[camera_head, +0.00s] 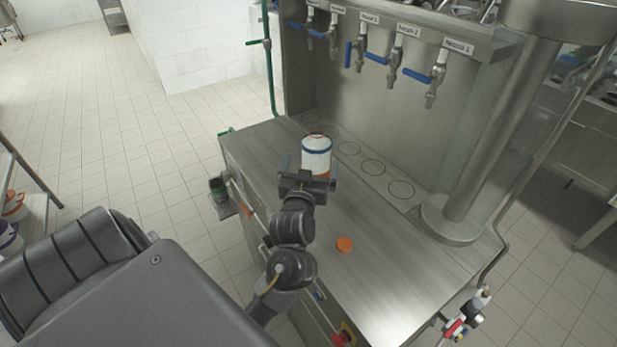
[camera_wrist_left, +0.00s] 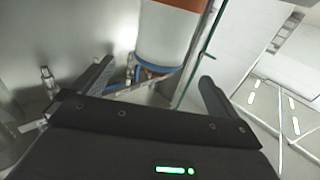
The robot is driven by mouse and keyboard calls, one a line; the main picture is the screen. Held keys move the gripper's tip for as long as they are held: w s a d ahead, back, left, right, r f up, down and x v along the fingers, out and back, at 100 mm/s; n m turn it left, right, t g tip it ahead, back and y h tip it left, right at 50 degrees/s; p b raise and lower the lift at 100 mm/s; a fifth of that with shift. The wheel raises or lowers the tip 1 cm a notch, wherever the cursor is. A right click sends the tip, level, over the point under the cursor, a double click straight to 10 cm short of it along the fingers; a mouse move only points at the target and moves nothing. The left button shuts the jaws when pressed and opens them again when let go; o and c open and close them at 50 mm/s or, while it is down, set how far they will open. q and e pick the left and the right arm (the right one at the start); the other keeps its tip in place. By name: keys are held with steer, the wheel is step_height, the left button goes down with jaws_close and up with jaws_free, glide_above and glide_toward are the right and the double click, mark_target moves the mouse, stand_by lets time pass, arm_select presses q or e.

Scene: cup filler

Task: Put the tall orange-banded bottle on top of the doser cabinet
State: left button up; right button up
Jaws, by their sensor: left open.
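A white bottle (camera_head: 316,160) with a blue band near its top and orange lower down is over the left part of the doser cabinet's steel top (camera_head: 390,270). It looks upright; its base is hidden behind my gripper. My left gripper (camera_head: 307,180) is right in front of it, open. In the left wrist view the bottle (camera_wrist_left: 166,38) shows beyond and between the spread fingers of the gripper (camera_wrist_left: 150,85), with its orange and blue bands and space on both sides. I cannot tell whether its base touches the top. My right gripper is out of view.
Labelled taps with blue handles (camera_head: 417,75) hang above a row of round marks at the back. A thick steel column (camera_head: 495,140) stands at the right. Orange-marked containers (camera_head: 12,208) sit on a shelf at far left.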

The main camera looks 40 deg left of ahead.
arm_select(q)
steer(key=shift+v, duration=1.65)
